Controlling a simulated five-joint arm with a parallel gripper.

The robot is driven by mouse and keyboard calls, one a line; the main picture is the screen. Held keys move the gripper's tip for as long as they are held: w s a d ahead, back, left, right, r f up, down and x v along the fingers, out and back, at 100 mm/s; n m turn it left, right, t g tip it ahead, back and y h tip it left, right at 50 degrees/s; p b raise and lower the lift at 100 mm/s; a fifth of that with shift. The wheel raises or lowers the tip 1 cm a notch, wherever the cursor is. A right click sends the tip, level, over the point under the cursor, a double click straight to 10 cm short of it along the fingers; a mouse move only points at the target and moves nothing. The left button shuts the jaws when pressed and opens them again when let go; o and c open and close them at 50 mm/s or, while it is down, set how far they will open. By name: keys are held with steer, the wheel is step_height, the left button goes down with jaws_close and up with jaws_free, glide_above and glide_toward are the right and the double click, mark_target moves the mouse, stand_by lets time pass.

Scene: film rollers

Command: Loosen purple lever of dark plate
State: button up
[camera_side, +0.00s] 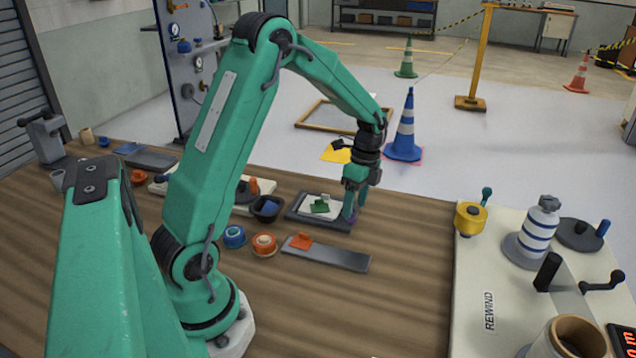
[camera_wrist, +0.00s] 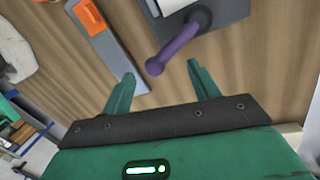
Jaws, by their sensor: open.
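The dark plate (camera_side: 330,225) lies on the wooden bench under my gripper, with a pale sheet and a green piece (camera_side: 320,205) on it. Its purple lever (camera_side: 349,217) is at the right end, partly hidden by my fingers. In the wrist view the purple lever (camera_wrist: 180,42) curves from the dark plate (camera_wrist: 228,10) down to a rounded tip between and just beyond my fingertips. My gripper (camera_wrist: 162,82) is open, with one finger on each side of the tip; no contact shows. In the side view my gripper (camera_side: 354,203) points down at the lever.
A grey bar (camera_side: 335,256) with an orange clip (camera_side: 301,241) lies in front of the plate. It shows left of the lever in the wrist view (camera_wrist: 115,52). A black bin (camera_side: 266,209) and blue and orange rolls stand left. The rewind station (camera_side: 475,290) is right.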

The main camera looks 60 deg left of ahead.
mark_target(352, 217)
steer(key=shift+s+d+f, duration=0.15)
steer(key=shift+s+f, duration=0.05)
steer(key=shift+f, duration=0.95)
steer(key=shift+s+d+f, duration=0.1)
steer(key=shift+s+f, duration=0.05)
steer(key=shift+f, duration=1)
steer(key=shift+s, duration=0.1)
jaws_close()
